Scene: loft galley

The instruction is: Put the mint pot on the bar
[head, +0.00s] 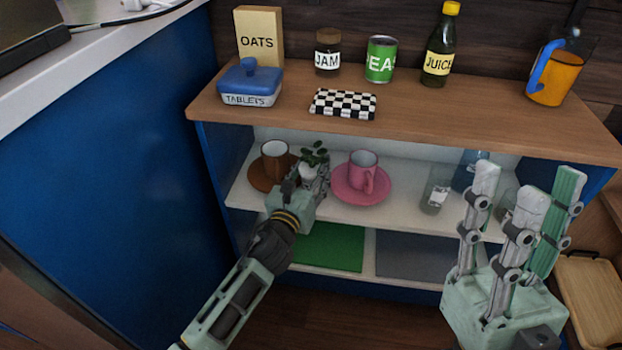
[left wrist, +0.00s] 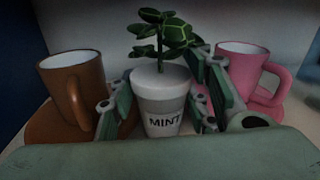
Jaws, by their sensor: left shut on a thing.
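The mint pot is a small white pot labelled MINT with a green leafy plant (head: 314,155). It stands upright on the cabinet's upper inner shelf, between a brown cup and a pink cup. The left wrist view shows the pot (left wrist: 160,100) close up, between the fingers. My left gripper (head: 310,178) is shut on the pot, hiding its lower part in the head view. The wooden top of the cabinet (head: 430,118) lies above that shelf; I cannot tell if it is the bar. My right gripper (head: 525,205) is open and empty in front of the cabinet's right side.
The brown cup (head: 275,158) and pink cup (head: 363,165) stand on saucers close to either side. Glasses (head: 436,190) stand further right. The top holds a checkered cloth (head: 343,104), a tablets box (head: 250,84), jars, bottle and jug; its right middle is clear.

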